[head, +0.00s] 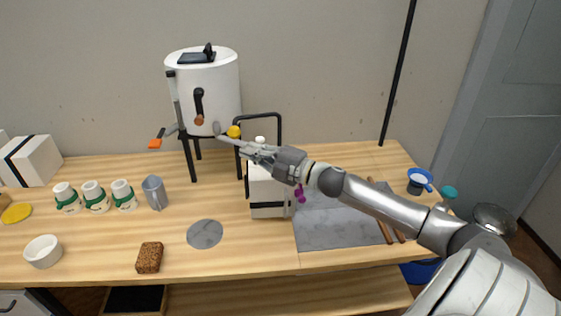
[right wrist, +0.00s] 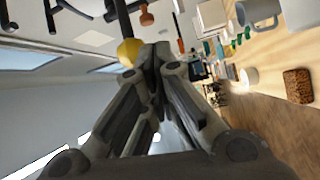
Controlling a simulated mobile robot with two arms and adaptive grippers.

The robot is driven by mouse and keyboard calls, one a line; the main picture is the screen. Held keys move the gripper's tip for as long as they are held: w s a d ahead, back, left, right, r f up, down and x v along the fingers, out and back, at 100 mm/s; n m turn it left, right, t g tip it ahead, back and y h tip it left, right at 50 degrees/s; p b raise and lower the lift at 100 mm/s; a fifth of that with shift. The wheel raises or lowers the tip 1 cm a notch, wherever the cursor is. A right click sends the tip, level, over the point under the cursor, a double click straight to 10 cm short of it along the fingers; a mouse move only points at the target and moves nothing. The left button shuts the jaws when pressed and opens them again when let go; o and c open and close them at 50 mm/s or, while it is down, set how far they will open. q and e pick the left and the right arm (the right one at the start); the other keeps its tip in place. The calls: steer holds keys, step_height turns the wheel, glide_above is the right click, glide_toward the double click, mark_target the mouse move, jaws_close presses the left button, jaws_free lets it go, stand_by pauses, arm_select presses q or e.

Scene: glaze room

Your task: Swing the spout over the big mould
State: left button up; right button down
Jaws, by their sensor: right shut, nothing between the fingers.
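The white tank (head: 222,85) stands on black legs at the back of the table. A grey pipe, seemingly the spout (head: 226,138), sticks out low on its right side, beside a yellow ball (head: 234,131). My right gripper (head: 247,148) is shut and empty at the pipe's right end; I cannot tell whether it touches. In the right wrist view the yellow ball (right wrist: 128,52) is close beside the fingertips (right wrist: 153,55). A white block with a black band (head: 268,195), perhaps the big mould, stands below my gripper, partly hidden by it. My left gripper is out of view.
A black frame (head: 262,115) rises behind the block. Another banded white block (head: 35,160), several white cups (head: 93,194), a grey jug (head: 155,192) and a sponge (head: 149,257) stand left. A grey mat (head: 330,225) lies right, under my arm.

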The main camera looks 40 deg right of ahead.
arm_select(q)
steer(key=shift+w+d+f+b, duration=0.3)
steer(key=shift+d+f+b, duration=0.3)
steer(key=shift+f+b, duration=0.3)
arm_select(e)
steer(key=s+d+f, duration=0.1)
steer(key=s+d, duration=0.5)
steer(key=shift+s+f, duration=0.15)
steer(key=shift+s, duration=0.2)
